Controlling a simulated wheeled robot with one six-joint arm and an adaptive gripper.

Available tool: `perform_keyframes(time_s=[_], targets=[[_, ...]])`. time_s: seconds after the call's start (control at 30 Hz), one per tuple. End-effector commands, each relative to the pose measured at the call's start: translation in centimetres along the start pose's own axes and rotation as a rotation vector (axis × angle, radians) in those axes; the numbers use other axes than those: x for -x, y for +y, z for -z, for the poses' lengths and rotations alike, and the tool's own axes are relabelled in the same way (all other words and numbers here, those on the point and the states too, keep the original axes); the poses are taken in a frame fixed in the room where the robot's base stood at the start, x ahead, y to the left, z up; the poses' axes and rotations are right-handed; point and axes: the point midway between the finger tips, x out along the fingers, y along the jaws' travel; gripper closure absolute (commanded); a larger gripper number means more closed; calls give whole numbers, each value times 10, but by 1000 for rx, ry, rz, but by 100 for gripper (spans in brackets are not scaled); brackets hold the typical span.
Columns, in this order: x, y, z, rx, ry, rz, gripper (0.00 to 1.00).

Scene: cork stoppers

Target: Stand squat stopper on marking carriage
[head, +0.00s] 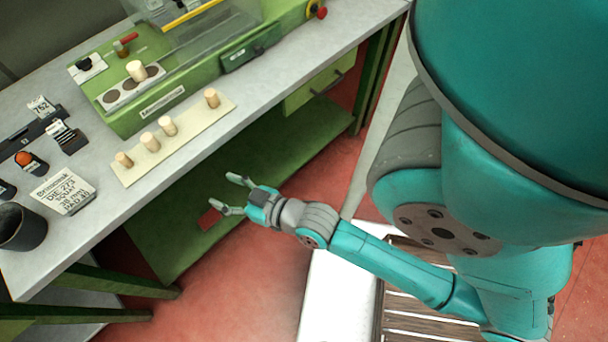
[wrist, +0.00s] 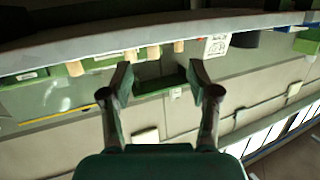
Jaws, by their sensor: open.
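Several cork stoppers stand on a cream strip (head: 190,130) along the bench's front: one at the near left (head: 124,159), two close together (head: 150,141) (head: 168,126), and one apart at the right (head: 212,98). I cannot tell for sure which is the squat one. The pale plate with dark round spots (head: 112,97) on the green machine looks like the marking carriage. My gripper (head: 228,192) is open and empty, in front of and below the bench edge. Its spread fingers (wrist: 160,78) also show in the wrist view.
A clear guard (head: 210,32) covers the machine's back. Floor space before the bench is open.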

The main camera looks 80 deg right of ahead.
Motion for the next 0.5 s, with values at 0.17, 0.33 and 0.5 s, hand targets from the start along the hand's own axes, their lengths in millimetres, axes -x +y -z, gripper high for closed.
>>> perform_keyframes(time_s=[0.17,0.33,0.5], targets=[[64,-18,-21,25,-37,51,39],[121,-28,-27,53,-61,109,39],[170,-33,-25,81,-79,171,39]])
